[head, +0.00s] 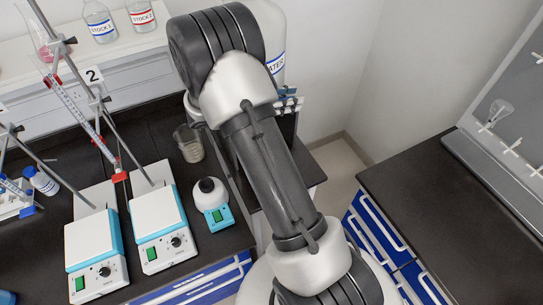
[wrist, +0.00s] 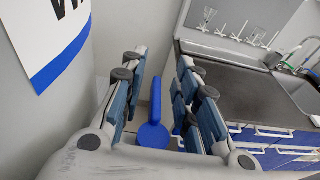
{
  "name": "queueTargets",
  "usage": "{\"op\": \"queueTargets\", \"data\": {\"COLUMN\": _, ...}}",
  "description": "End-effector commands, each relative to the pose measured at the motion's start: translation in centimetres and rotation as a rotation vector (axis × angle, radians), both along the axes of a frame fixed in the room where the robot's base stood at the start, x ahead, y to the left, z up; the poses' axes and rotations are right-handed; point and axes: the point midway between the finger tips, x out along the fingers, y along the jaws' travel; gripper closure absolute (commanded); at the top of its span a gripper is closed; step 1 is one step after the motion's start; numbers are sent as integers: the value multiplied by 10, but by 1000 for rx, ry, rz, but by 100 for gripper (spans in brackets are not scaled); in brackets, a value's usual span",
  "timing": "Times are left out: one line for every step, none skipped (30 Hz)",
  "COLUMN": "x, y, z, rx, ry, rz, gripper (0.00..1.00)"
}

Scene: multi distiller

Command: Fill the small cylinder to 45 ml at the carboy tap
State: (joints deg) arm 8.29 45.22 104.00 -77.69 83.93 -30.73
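The carboy (head: 276,30) stands against the back wall with its blue "WATER" label, partly hidden by my arm. Its label also shows at the upper left of the wrist view (wrist: 60,45). A blue tap handle (wrist: 153,130) is between the two fingers of my gripper (wrist: 160,72). The fingers are apart, with gaps visible on both sides of the handle. In the head view my gripper is mostly hidden behind my arm near the carboy. I cannot make out the small cylinder or the tap's outlet in either view.
A glass beaker (head: 189,143) stands on the dark bench left of my arm.

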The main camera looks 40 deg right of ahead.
Motion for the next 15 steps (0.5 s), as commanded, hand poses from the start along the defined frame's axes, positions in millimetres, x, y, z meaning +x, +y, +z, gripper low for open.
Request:
{"op": "queueTargets", "data": {"x": 4, "y": 9, "z": 2, "rx": 0, "ry": -1, "rz": 6, "gripper": 71}}
{"op": "queueTargets", "data": {"x": 5, "y": 14, "z": 3, "rx": 1, "ry": -1, "rz": 5, "gripper": 71}}
{"op": "queueTargets", "data": {"x": 8, "y": 23, "z": 5, "rx": 0, "ry": -1, "rz": 6, "gripper": 71}}
{"op": "queueTargets", "data": {"x": 10, "y": 29, "z": 6, "rx": -1, "ry": -2, "rz": 7, "gripper": 71}}
{"op": "queueTargets", "data": {"x": 11, "y": 35, "z": 7, "rx": 0, "ry": -3, "rz": 7, "gripper": 71}}
{"op": "queueTargets", "data": {"x": 14, "y": 44, "z": 9, "rx": -1, "ry": -3, "rz": 6, "gripper": 71}}
{"op": "queueTargets", "data": {"x": 15, "y": 50, "z": 11, "rx": -1, "ry": -3, "rz": 5, "gripper": 71}}
{"op": "queueTargets", "data": {"x": 17, "y": 56, "z": 12, "rx": 0, "ry": -2, "rz": 6, "gripper": 71}}
{"op": "queueTargets", "data": {"x": 19, "y": 64, "z": 13, "rx": 0, "ry": -3, "rz": 7, "gripper": 71}}
{"op": "queueTargets", "data": {"x": 21, "y": 69, "z": 15, "rx": 0, "ry": -2, "rz": 5, "gripper": 71}}
{"op": "queueTargets", "data": {"x": 22, "y": 74, "z": 16, "rx": 0, "ry": -2, "rz": 6, "gripper": 71}}
{"op": "queueTargets", "data": {"x": 24, "y": 80, "z": 17, "rx": 1, "ry": -1, "rz": 6, "gripper": 71}}
{"op": "queueTargets", "data": {"x": 24, "y": 84, "z": 18, "rx": 1, "ry": -1, "rz": 4, "gripper": 71}}
{"op": "queueTargets", "data": {"x": 25, "y": 88, "z": 18, "rx": 0, "ry": -2, "rz": 4, "gripper": 71}}
{"op": "queueTargets", "data": {"x": 27, "y": 92, "z": 19, "rx": 0, "ry": -2, "rz": 4, "gripper": 71}}
